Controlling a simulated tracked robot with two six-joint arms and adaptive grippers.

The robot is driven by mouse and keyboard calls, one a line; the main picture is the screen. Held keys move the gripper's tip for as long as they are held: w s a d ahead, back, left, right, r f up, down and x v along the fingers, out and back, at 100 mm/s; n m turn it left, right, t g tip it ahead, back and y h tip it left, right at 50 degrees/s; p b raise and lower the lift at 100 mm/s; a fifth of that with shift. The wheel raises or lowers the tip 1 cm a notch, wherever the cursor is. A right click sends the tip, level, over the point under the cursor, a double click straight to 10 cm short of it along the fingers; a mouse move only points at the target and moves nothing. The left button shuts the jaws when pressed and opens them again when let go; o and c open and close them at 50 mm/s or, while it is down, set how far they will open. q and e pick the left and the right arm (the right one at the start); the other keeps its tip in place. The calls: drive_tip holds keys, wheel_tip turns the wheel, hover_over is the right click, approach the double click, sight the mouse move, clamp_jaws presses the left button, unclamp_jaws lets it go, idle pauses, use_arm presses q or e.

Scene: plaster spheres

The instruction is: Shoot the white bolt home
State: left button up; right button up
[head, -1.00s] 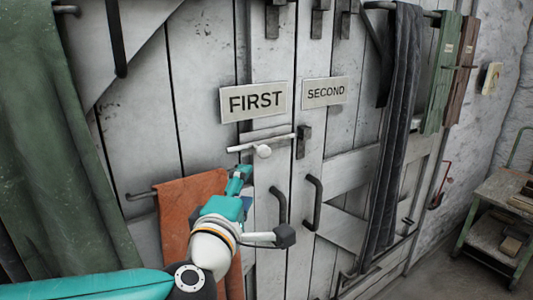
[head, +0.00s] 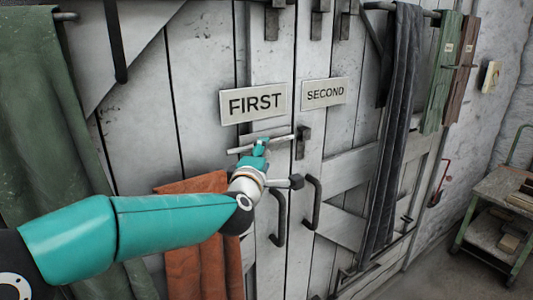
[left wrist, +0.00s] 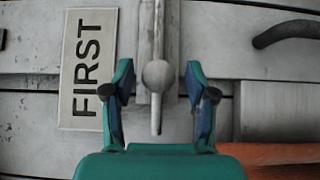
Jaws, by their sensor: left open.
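The white bolt (head: 281,139) lies across the left door leaf under the FIRST sign. Its right end is close to a dark bracket (head: 303,142) on the other leaf; I cannot tell whether it enters it. My left gripper (head: 261,146) is at the bolt's middle and hides its knob in the head view. In the left wrist view the round white knob (left wrist: 158,76) sits between the two open fingers of the left gripper (left wrist: 158,68), with gaps on both sides. My right gripper is not in view.
Signs reading FIRST (head: 253,103) and SECOND (head: 324,93) are on the doors. Two dark pull handles (head: 314,203) are below the bolt. An orange cloth (head: 208,265) hangs below my left arm, and a dark cloth (head: 390,130) hangs right. A cart (head: 500,205) stands far right.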

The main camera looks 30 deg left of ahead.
use_arm(q)
drive_tip(key=shift+w+a, duration=0.1)
drive_tip(key=shift+w, duration=0.2)
clamp_jaws()
